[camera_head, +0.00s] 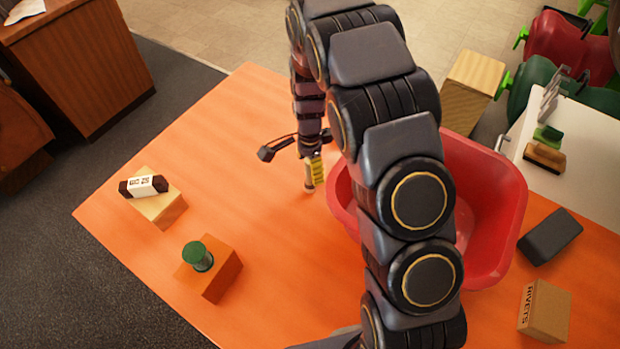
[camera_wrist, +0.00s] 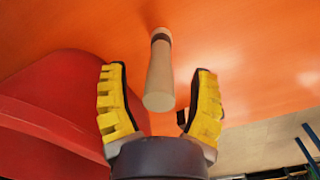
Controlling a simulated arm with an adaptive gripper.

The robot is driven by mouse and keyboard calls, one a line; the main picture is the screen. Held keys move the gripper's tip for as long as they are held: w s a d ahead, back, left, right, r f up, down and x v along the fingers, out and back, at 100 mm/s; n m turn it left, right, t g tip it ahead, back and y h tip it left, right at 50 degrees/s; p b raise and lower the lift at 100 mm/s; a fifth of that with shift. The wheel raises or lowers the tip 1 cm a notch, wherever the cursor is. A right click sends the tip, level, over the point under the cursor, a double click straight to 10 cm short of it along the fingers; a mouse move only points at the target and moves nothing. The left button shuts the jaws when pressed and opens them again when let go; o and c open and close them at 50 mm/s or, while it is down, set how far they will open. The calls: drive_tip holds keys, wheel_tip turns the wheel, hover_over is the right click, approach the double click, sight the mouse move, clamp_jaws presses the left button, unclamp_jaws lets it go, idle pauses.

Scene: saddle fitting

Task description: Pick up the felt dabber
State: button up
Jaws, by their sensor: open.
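The felt dabber looks to be the slim beige stick (camera_wrist: 160,75) with a dark band near its far end. In the wrist view it lies between my two yellow fingers, with a gap visible on each side. My gripper (camera_wrist: 159,72) is open around it, and neither finger appears to touch it. In the head view my gripper (camera_head: 314,172) points down over the orange table, left of the red tub. Only a small pale bit of the dabber (camera_head: 308,188) shows there, below the yellow finger; the rest is hidden.
The red tub (camera_head: 505,190) stands close to the right of my gripper, partly behind my arm. A wooden block (camera_head: 165,208) with a labelled dark bar and an orange-brown block (camera_head: 222,280) with a green knob sit left.

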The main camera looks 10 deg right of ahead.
wheel_tip(320, 180, down, 3)
drive_tip(key=shift+r, duration=0.2)
clamp_jaws()
drive_tip(key=shift+r, duration=0.1)
